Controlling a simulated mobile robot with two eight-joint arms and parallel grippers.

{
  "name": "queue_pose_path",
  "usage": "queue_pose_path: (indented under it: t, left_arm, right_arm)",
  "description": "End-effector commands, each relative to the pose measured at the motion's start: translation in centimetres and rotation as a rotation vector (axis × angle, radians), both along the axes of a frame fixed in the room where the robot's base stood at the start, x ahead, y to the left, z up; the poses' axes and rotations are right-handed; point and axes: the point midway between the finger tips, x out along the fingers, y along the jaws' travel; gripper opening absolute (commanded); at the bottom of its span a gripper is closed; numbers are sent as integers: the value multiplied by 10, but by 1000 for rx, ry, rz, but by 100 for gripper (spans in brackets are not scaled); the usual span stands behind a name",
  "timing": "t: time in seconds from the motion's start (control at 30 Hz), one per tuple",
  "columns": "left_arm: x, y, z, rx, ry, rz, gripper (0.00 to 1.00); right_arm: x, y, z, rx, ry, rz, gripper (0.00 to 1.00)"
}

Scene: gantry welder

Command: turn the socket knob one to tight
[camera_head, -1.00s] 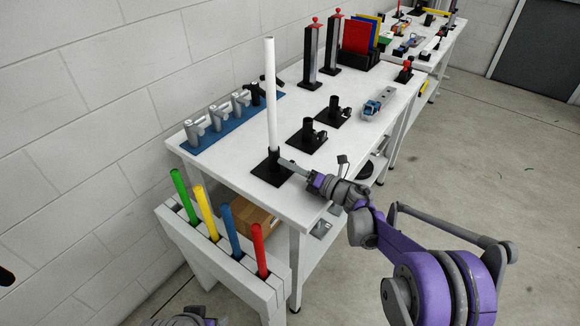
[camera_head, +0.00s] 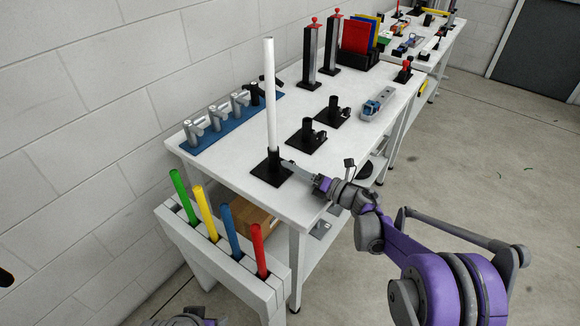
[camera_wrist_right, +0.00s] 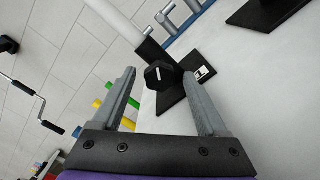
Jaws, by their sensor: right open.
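Socket one is a black square base with an upright sleeve (camera_head: 273,170) on the front corner of the white bench, and a white pole (camera_head: 270,95) stands upright in it. Its black knob (camera_wrist_right: 160,75) has a white line mark and faces my right gripper in the right wrist view. My left gripper is not in view.
Two more black sockets (camera_head: 306,136) (camera_head: 333,112) stand empty farther along the bench (camera_head: 225,165). A blue rack (camera_head: 215,130) with grey parts lies along the wall side. A white rack (camera_head: 225,258) in front holds green, yellow, blue and red rods.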

Motion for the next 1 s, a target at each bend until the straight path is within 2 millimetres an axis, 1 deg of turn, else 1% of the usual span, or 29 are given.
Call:
queue_pose_path:
  t: [0.03,0.2,0.4,0.53,0.87,0.97,1.0]
  left_arm:
    - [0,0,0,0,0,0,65]
    - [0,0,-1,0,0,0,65]
    - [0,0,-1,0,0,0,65]
    - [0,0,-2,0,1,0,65]
    - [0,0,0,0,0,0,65]
    - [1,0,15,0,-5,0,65]
    - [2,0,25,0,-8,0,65]
  right_arm:
    - [-6,-10,0,-1,-1,-4,76]
    - [-27,-40,0,-1,1,-5,76]
    - [-45,-63,0,-1,1,-2,76]
    - [-50,-69,0,-1,0,-1,76]
    - [-51,-69,0,-3,-4,0,76]
    - [-51,-70,4,-46,-63,0,76]
    - [-51,-71,6,-77,-107,-1,76]
